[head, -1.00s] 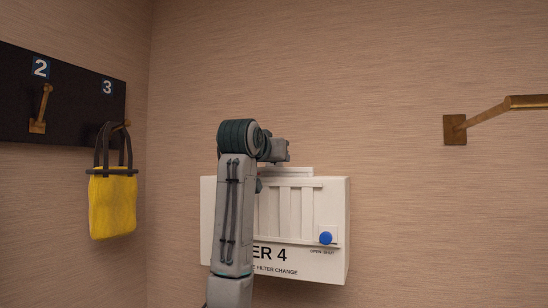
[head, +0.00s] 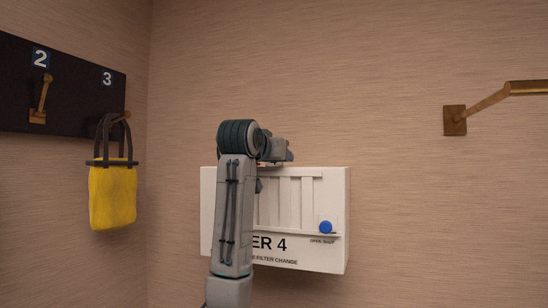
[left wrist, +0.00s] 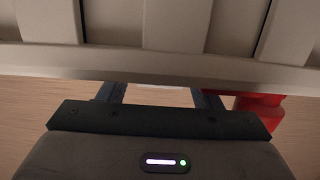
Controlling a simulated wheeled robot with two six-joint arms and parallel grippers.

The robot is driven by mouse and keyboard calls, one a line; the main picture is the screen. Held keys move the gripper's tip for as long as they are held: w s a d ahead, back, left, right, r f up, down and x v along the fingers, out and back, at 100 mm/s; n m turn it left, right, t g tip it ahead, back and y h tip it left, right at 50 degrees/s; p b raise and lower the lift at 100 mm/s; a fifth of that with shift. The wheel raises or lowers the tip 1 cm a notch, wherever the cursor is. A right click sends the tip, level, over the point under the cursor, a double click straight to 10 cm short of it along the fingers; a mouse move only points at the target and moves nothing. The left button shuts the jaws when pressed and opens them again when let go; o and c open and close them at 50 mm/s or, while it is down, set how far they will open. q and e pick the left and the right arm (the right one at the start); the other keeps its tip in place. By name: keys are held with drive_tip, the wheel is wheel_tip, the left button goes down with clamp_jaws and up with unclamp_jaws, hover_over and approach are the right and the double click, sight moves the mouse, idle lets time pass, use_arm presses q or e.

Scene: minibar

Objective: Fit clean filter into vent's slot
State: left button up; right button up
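The white vent box (head: 325,195) hangs on the wall with a slatted front, and its slats also show close up in the left wrist view (left wrist: 178,25). My left gripper (head: 286,156) is at the box's top edge, with my arm hiding the box's left part. In the left wrist view my left gripper's fingers (left wrist: 160,92) are well apart, their tips partly hidden by the box's edge. A thin pale strip between them may be the filter's top edge; most of the filter is hidden. My right gripper is not in view.
A blue knob (head: 325,227) is at the front's lower right. A yellow bag (head: 112,195) hangs from a hook on the dark board (head: 70,95) at left. A brass rail (head: 485,105) is at right. A red object (left wrist: 262,112) shows beside the gripper.

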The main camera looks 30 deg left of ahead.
use_arm(q)
drive_tip(key=shift+o, duration=0.5)
drive_tip(key=shift+s, duration=0.1)
drive_tip(key=b+v, duration=0.3)
drive_tip(key=v, duration=0.7)
drive_tip(key=shift+s+b, duration=0.3)
drive_tip(key=shift+s, duration=0.05)
drive_tip(key=shift+r, duration=0.1)
